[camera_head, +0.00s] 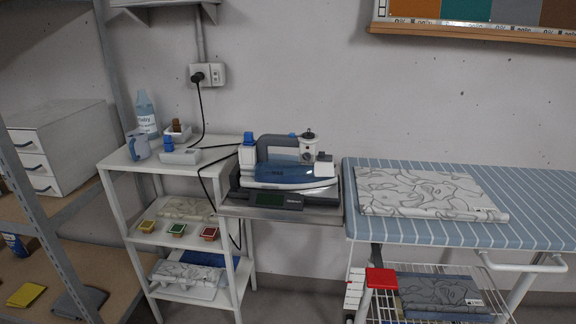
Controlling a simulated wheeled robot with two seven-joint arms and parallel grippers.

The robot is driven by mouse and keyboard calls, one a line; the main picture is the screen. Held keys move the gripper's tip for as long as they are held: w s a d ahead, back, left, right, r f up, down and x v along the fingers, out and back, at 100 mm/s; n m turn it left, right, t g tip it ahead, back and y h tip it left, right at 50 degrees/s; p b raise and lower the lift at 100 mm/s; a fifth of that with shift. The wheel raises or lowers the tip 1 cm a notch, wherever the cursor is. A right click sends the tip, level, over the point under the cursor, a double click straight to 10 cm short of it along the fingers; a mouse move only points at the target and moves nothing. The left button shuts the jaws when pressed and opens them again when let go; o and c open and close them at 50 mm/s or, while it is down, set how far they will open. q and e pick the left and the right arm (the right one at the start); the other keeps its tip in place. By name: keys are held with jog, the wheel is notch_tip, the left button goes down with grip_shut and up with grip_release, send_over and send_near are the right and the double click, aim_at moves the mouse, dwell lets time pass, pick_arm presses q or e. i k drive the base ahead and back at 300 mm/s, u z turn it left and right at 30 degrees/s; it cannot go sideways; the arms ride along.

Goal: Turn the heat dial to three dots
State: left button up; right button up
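A pale round knob (309,148) with a dark top stands at the iron's right end. It looks like the heat dial, but its dots and setting are too small to read. A blue-capped part (249,150) stands at the iron's left end. Neither of my grippers is in view, and nothing touches the iron.
A black cord (201,115) runs from the wall socket (207,75) down toward the iron. A white shelf cart (115,157) with a bottle (146,115) and a mug (138,145) stands left. A striped ironing board (420,233) with a folded patterned cloth (430,193) stands right.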

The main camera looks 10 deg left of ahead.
aim_at(308, 135)
jog(key=u, duration=0.55)
jog(key=k, duration=0.65)
jog(key=u, duration=0.9)
jog(key=i, duration=0.95)
jog(key=z, duration=0.75)
jog(key=i, duration=0.65)
jog(key=z, duration=0.75)
